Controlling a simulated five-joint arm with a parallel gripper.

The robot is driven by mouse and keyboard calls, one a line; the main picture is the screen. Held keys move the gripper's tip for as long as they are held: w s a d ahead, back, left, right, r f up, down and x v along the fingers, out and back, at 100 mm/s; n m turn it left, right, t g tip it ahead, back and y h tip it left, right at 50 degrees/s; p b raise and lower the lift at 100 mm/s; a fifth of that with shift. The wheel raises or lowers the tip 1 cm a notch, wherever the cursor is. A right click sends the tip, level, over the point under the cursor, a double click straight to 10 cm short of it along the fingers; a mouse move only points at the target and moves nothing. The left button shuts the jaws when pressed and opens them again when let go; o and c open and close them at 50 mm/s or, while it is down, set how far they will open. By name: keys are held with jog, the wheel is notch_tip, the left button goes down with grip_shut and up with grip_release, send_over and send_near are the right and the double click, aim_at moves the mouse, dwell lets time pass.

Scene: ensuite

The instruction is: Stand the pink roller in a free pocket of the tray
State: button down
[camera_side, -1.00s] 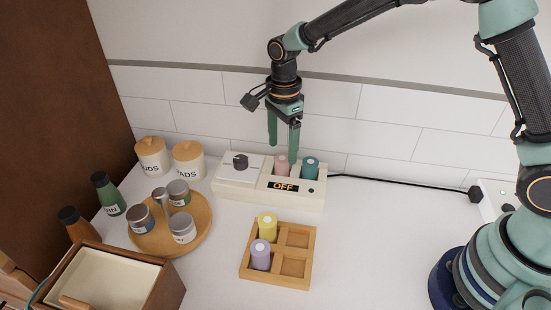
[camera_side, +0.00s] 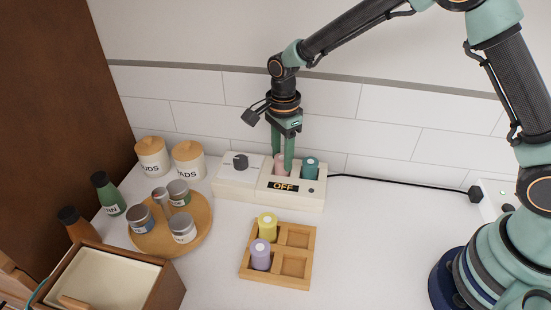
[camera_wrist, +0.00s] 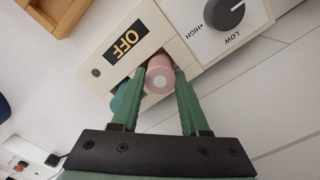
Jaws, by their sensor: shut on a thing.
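The pink roller (camera_side: 281,161) stands in the white heater box (camera_side: 235,190), beside a teal roller (camera_side: 310,166). My gripper (camera_side: 283,165) is lowered around the pink roller and shut on it. The wrist view shows the pink roller (camera_wrist: 159,77) between the two green fingers (camera_wrist: 155,95). The wooden tray (camera_side: 279,256) lies in front of the heater. A yellow roller (camera_side: 267,226) stands in its back left pocket and a purple roller (camera_side: 260,254) in its front left pocket. Both right pockets are empty.
A round wooden board (camera_side: 203,226) with several small jars lies left of the tray. A wooden box (camera_side: 172,285) stands at the front left. A black cable (camera_side: 400,182) runs from the heater to a wall socket. The counter right of the tray is clear.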

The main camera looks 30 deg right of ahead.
aim_at(282, 159)
notch_tip(282, 159, up, 10)
jog(key=s+a+r, duration=0.4)
jog(key=s, duration=0.4)
jog(key=s+a+r, duration=0.3)
jog(key=s+r, duration=0.1)
jog(key=s, duration=0.4)
notch_tip(282, 159, down, 20)
jog(key=shift+r, duration=0.2)
jog(key=shift+f, duration=0.1)
jog(key=shift+c, duration=2)
grip_release()
